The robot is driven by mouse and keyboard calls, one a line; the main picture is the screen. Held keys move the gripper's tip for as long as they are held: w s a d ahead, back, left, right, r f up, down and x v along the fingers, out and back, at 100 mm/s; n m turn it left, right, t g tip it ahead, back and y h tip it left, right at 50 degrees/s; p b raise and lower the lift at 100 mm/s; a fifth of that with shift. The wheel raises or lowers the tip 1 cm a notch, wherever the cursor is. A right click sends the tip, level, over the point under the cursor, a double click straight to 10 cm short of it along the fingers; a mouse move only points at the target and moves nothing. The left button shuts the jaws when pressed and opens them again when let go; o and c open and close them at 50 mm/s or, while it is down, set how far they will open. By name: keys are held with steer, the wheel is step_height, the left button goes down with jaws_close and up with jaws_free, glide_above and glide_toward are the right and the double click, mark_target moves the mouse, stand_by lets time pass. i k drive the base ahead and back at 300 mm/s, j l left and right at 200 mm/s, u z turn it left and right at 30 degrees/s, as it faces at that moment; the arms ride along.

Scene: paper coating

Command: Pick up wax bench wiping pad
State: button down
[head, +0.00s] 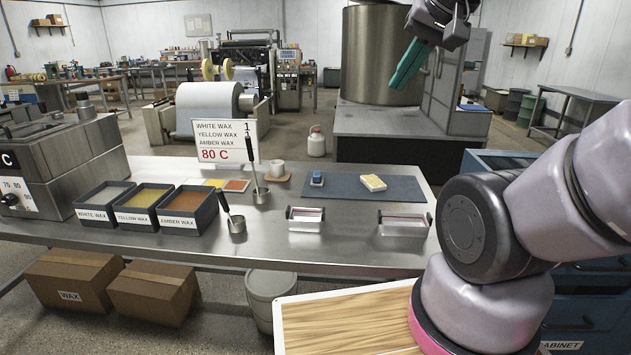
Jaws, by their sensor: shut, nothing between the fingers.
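A cream-yellow block-like pad (373,182), which looks like the wiping pad, lies flat on a dark blue-grey mat (345,189) on the steel bench. A smaller blue block (317,179) with a pale part lies left of it on the same mat; I cannot tell exactly what it is. My gripper (398,84) shows at the top of the head view with long teal fingers. It is shut and empty, raised in the air well above the bench and apart from the pad.
White, yellow and amber wax trays (162,222) stand on the bench's left. Two ladles (237,224), a white cup (277,169), an upright sign (224,141) and two clear dishes (404,223) are also on it. Steel between the dishes is clear.

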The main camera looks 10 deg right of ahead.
mark_target(317, 180)
steer(key=i+j+z, duration=0.25)
steer(key=j, duration=0.3)
steer(key=i+j+z, duration=0.25)
steer(key=j, duration=0.4)
steer(key=i, duration=0.05)
